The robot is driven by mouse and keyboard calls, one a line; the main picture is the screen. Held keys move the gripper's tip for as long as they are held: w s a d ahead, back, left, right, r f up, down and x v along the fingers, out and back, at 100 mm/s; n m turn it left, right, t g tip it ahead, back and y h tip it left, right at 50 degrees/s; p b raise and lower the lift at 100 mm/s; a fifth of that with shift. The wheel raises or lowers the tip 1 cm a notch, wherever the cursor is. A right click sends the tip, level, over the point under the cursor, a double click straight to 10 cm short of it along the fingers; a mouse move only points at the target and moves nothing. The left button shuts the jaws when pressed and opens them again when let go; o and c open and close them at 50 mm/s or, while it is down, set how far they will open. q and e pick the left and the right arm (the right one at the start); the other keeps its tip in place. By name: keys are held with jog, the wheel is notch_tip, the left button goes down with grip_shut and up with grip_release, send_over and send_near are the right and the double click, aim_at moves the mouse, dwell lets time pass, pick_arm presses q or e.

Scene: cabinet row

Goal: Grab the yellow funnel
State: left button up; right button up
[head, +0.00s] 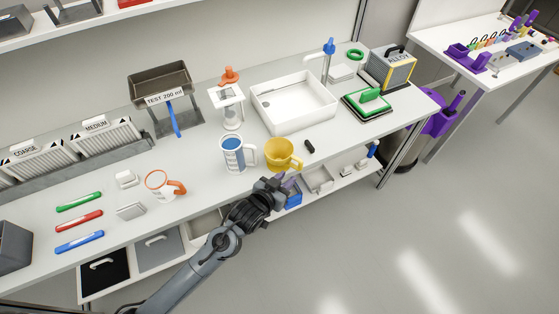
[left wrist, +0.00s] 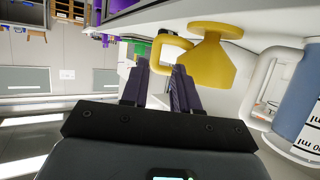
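The yellow funnel (head: 281,156) stands near the front edge of the white bench, beside a white measuring jug with a blue front. In the left wrist view the funnel (left wrist: 212,62) is just past the fingertips, right of centre, with its looped handle nearest the fingers. My left gripper (head: 284,180) is in front of the bench edge, close to the funnel. My right gripper is in neither view.
The measuring jug (head: 232,154) stands just left of the funnel. A small black object (head: 309,146) lies to its right and a white basin (head: 296,108) is behind it. A lower shelf with bins (head: 319,179) sits under the bench edge. Open floor is in front.

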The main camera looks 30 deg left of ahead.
aim_at(301, 166)
pick_arm(q)
jog(key=x, duration=0.4)
jog(key=shift+w+d+b, duration=0.1)
jog(key=shift+w+b, duration=0.1)
jog(key=shift+b, duration=0.2)
jog(key=shift+w, duration=0.2)
jog(key=shift+r+b+x, duration=0.1)
jog(key=shift+b+x, duration=0.3)
jog(key=shift+x, duration=0.8)
jog(key=shift+r+b+x, duration=0.15)
jog(key=shift+b+x, duration=0.25)
jog(key=shift+x, duration=0.8)
jog(key=shift+d, duration=0.2)
grip_shut()
